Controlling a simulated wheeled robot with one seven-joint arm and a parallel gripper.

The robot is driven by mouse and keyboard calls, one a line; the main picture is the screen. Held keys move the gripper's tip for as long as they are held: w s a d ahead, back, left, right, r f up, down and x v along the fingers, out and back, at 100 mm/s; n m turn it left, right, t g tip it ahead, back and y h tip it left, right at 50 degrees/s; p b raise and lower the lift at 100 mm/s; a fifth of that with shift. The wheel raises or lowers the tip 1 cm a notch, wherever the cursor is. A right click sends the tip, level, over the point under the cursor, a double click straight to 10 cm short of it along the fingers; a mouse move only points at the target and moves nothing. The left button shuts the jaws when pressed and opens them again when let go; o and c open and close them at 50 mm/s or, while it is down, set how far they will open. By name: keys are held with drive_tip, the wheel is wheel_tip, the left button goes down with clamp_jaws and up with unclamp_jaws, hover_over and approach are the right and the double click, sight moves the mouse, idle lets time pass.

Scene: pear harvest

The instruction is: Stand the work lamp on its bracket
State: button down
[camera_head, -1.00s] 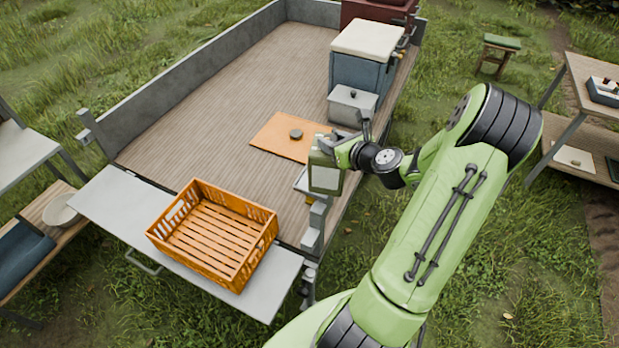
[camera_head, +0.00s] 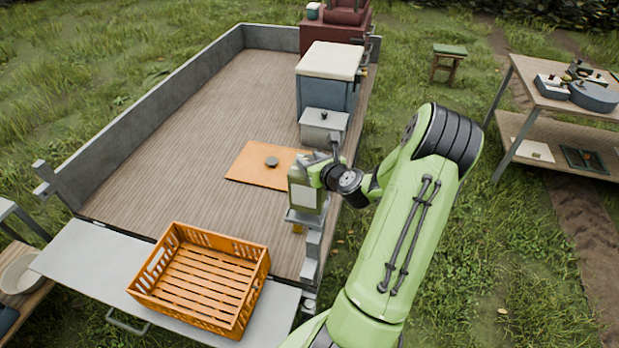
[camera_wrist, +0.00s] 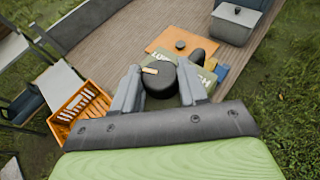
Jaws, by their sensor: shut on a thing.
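The work lamp (camera_head: 306,196) is an olive-green box with a pale front panel, upright at the trailer's right side. In the wrist view, its olive body (camera_wrist: 184,55) with lettering shows beyond a dark round top part (camera_wrist: 160,84). My gripper (camera_head: 322,164) is shut on the lamp's top, and the wrist view shows the fingers (camera_wrist: 160,88) either side of the dark part. The grey bracket (camera_head: 305,219) is a small plate on the trailer's side, directly below the lamp. I cannot tell whether lamp and plate touch. The lamp hides the plate's back.
An orange crate (camera_head: 200,285) sits on the lowered tailgate (camera_head: 85,262). An orange board (camera_head: 250,165) with a dark puck (camera_head: 271,161) lies beside the lamp. A grey lidded box (camera_head: 324,127) and blue cooler (camera_head: 329,80) stand behind. The deck's left side is clear.

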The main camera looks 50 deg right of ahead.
drive_tip(key=f, duration=0.3)
drive_tip(key=shift+w+a+b, duration=0.25)
drive_tip(key=shift+b, duration=0.05)
drive_tip(key=shift+s+d+f, duration=0.1)
drive_tip(key=shift+d+f, duration=0.05)
drive_tip(key=shift+f, duration=0.1)
drive_tip(key=shift+f, duration=0.15)
drive_tip(key=c, duration=0.6)
unclamp_jaws()
drive_tip(key=shift+s+f, duration=0.1)
